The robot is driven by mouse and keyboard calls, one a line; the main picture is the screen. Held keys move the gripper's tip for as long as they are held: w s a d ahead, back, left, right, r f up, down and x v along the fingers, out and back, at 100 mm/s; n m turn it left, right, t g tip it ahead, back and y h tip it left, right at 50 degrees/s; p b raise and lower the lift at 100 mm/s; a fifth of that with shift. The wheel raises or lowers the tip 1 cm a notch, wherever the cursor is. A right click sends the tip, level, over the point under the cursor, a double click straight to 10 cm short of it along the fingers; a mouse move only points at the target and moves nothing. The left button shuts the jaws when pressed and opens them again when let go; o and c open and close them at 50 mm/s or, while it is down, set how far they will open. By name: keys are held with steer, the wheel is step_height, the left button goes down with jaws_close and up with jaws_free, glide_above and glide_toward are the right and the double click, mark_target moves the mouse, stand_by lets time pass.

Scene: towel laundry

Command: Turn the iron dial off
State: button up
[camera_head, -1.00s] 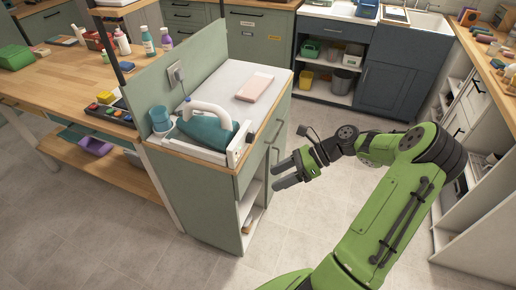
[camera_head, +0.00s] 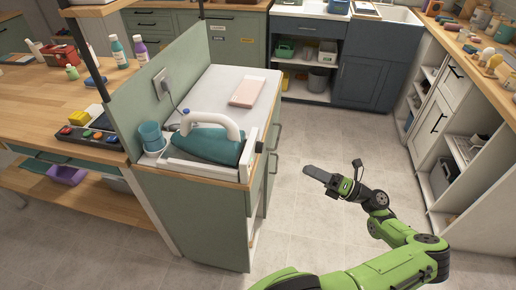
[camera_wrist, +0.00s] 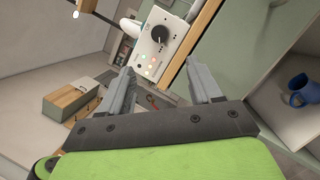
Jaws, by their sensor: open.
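The iron (camera_head: 208,146), teal with a white handle, rests in a white station on the cabinet top. Its dial (camera_head: 259,147) shows as a small dark knob on the station's right end. In the wrist view the black dial (camera_wrist: 160,35) sits on a white panel (camera_wrist: 150,58) with several small lights, beyond my fingertips. A pale pointer mark shows on the dial; its setting is too small to read. My gripper (camera_head: 318,175) is in front and right of the panel, apart from it. In the wrist view my gripper (camera_wrist: 160,72) is open and empty.
A teal cup (camera_head: 151,137) stands left of the iron, near a wall socket (camera_head: 161,85) with a cord. A pink folded cloth (camera_head: 248,92) lies behind on the white top (camera_head: 235,77). A blue mug (camera_wrist: 299,91) shows in the wrist view. The floor right of the cabinet is clear.

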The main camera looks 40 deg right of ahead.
mark_target(260, 148)
steer(key=x, duration=1.5)
steer(key=shift+a, duration=0.1)
steer(key=shift+c, duration=0.5)
steer(key=c, duration=0.9)
